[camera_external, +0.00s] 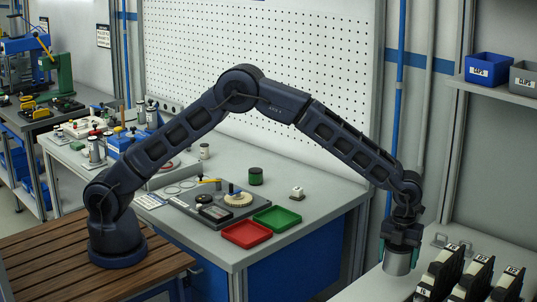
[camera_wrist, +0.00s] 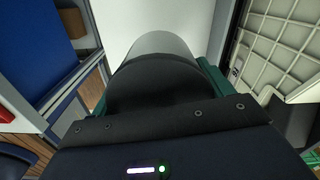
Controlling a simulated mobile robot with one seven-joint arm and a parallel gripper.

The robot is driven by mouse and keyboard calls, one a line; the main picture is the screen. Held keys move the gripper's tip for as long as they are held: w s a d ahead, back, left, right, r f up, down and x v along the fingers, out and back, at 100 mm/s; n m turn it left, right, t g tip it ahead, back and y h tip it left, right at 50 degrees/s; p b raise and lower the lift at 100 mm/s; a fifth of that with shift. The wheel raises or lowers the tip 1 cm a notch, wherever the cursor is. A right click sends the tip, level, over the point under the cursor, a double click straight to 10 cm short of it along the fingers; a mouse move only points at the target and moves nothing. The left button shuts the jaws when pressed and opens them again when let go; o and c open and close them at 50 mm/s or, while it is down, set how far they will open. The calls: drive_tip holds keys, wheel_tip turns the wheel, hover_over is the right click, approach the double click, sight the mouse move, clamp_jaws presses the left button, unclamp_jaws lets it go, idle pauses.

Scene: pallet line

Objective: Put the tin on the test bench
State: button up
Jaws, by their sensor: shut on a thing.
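My gripper (camera_external: 402,242) is at the right in the external view, pointing down, with its jaws closed around a silver-grey tin (camera_external: 398,264). The tin is upright below the jaws, over the left part of the right-hand light bench (camera_external: 362,291); I cannot tell whether it touches the top. In the wrist view, the tin (camera_wrist: 165,46) shows a grey side and dark shading, between the green fingers of my gripper (camera_wrist: 160,90). A grey-topped bench with a blue front (camera_external: 215,240) stands in the middle. No label shows which is the test bench.
Several black upright units (camera_external: 472,278) stand close right of the tin. The middle bench holds a red tray (camera_external: 246,235), a green tray (camera_external: 277,219), a dark fixture plate (camera_external: 222,207) and a dark green can (camera_external: 256,176). A shelf with a blue bin (camera_external: 490,69) is above right.

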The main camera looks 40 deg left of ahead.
drive_tip(key=shift+f, duration=3.15)
drive_tip(key=shift+f, duration=0.1)
drive_tip(key=o, duration=1.3)
wheel_tip(320, 180, up, 12)
drive_tip(key=shift+r, duration=0.15)
